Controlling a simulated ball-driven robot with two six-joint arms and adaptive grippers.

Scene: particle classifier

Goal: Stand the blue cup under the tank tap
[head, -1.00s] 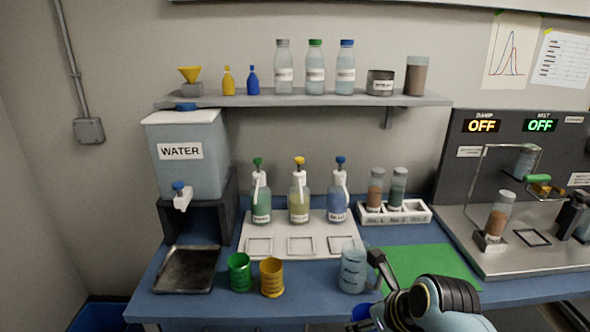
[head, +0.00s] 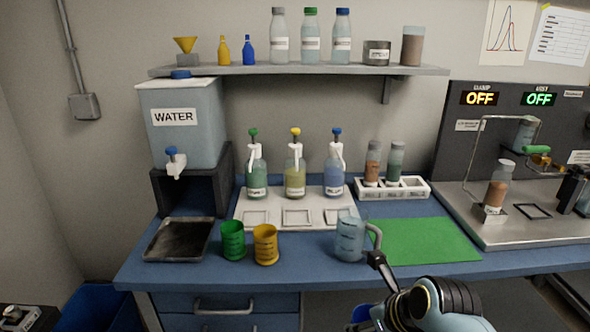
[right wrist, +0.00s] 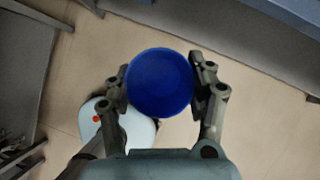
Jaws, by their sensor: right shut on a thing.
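The blue cup (right wrist: 160,82) is between the two fingers of my right gripper (right wrist: 160,92), which is shut on it, in the right wrist view. The head view shows only a small part of the blue cup (head: 361,314) at the bottom edge, beside my right arm and in front of the bench. The white tank tap (head: 175,163) is on the front of the water tank (head: 197,140), at the left of the bench. A dark opening lies below the tap, with a dark metal tray (head: 165,258) in front. My left gripper cannot be made out.
A green cup (head: 233,240), a yellow cup (head: 265,245) and a clear jug (head: 350,240) stand near the front edge of the blue bench (head: 300,268). A green mat (head: 425,240) lies to the right. Pump bottles stand behind on a white tray (head: 258,215).

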